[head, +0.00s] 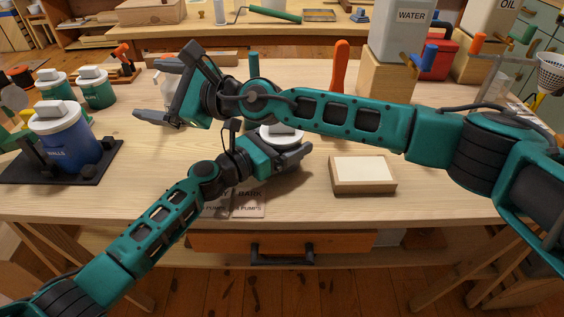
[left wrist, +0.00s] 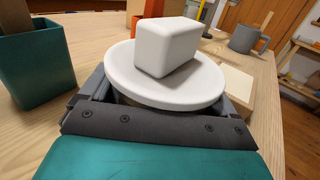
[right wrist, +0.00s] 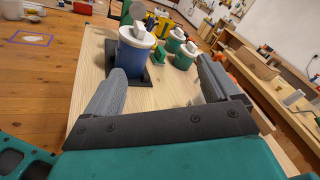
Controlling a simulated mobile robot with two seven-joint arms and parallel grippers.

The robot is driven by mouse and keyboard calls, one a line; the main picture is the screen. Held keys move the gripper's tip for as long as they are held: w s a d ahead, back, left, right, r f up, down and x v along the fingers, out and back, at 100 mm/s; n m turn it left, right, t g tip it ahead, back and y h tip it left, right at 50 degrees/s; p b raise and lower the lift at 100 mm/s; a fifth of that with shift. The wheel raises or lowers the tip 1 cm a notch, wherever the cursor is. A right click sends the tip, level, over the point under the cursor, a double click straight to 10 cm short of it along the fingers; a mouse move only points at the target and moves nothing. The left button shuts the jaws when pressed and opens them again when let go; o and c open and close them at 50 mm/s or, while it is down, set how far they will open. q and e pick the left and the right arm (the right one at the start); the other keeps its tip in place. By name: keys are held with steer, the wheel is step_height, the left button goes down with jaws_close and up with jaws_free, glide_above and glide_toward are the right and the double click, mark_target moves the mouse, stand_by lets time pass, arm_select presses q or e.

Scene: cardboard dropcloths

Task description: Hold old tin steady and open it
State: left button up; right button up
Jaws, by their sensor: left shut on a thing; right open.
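A tin with a round white lid and blocky white knob (left wrist: 165,75) is between the fingers of my left gripper (left wrist: 165,95), which is shut on it just below the lid. The lid also shows in the head view (head: 281,132), partly behind my arms; the tin's body is mostly hidden. My right gripper (head: 165,88) is open and empty above the left part of the table, pointing left. A blue tin (head: 66,140) labelled WALLS, with a white lid, stands in a dark holder (head: 100,168) at the left. It shows beyond the open fingers in the right wrist view (right wrist: 134,55).
Two green tins with white lids (head: 97,88) stand behind the blue one. A shallow wooden box with a white top (head: 362,172) lies right of the held tin. Paper cards (head: 249,206) lie at the front edge. A WATER canister (head: 400,35) stands at the back right.

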mark_target(283, 134)
steer(key=s+d+f+m+t+h, duration=0.3)
steer(key=d+m+t+h, duration=0.15)
steer(key=d+m, duration=0.25)
steer(key=s+d+f+m+t+h, duration=0.3)
steer(key=d+m+h, duration=0.3)
steer(key=d+m, duration=0.1)
steer(key=s+d+f+m+t+h, duration=0.3)
steer(key=d+m+t+h, duration=0.1)
steer(key=d+m+h, duration=0.25)
steer(key=shift+y, duration=0.4)
steer(key=w, duration=1.2)
steer(key=shift+w+f, duration=0.15)
steer(key=shift+f, duration=0.05)
steer(key=shift+d, duration=0.1)
steer(key=c, duration=1.3)
steer(key=shift+r, duration=0.15)
steer(key=shift+r, duration=0.9)
